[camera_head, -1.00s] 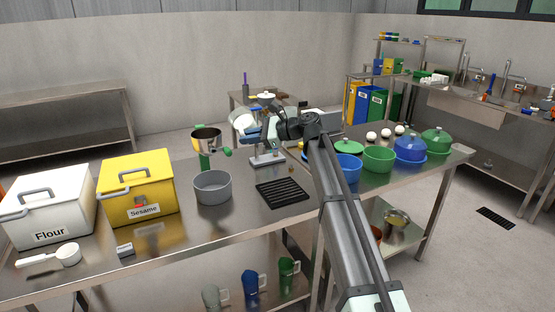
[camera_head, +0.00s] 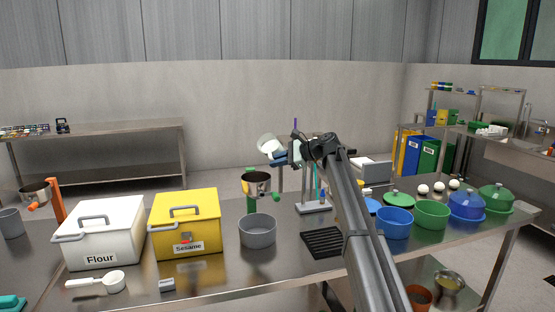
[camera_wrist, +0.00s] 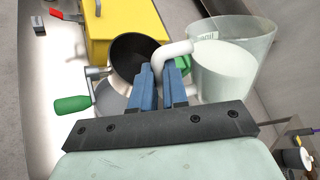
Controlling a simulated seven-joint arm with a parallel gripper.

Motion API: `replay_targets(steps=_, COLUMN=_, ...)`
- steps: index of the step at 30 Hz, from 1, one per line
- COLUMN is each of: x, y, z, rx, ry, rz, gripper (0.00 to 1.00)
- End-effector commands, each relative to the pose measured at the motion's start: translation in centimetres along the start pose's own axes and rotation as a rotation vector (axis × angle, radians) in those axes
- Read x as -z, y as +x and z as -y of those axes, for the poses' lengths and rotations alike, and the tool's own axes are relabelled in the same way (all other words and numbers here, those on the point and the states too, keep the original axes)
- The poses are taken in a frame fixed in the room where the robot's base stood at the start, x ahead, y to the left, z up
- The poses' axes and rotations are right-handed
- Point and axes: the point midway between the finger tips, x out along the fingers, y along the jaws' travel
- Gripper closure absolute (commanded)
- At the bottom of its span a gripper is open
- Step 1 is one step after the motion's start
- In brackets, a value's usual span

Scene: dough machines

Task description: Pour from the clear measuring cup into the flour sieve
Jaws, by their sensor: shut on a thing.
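The clear measuring cup (camera_head: 270,146) holds white contents and is tilted, up in the air. In the head view it is above and slightly right of the flour sieve (camera_head: 257,186). My gripper (camera_head: 281,158) is shut on the cup's handle; the wrist view shows the blue fingers (camera_wrist: 161,80) around it and the cup (camera_wrist: 252,38) to the right. The sieve, a dark round bowl (camera_wrist: 132,55) with a crank and green knob, is left of the cup in the wrist view. Its bowl looks dark, with no white seen inside.
A grey pot (camera_head: 257,232) stands by the sieve. A yellow Sesame box (camera_head: 186,225) and a white Flour box (camera_head: 105,232) are to the left, with a white scoop (camera_head: 108,282) in front. A black grate (camera_head: 323,242) and several coloured bowls (camera_head: 431,213) are to the right.

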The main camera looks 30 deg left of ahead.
Motion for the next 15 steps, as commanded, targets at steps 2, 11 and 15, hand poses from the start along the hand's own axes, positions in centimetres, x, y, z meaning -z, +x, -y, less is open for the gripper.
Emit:
replay_targets(steps=2, x=0.5, y=0.2, z=-0.5, rx=0.001, ry=0.0, rz=0.001, gripper=1.0)
replay_targets(steps=11, x=1.7, y=0.9, z=-1.5, rx=0.001, ry=0.001, rz=0.001, gripper=1.0)
replay_targets(steps=15, x=1.6, y=0.7, z=-1.0, rx=0.002, ry=-0.114, rz=-0.075, gripper=1.0)
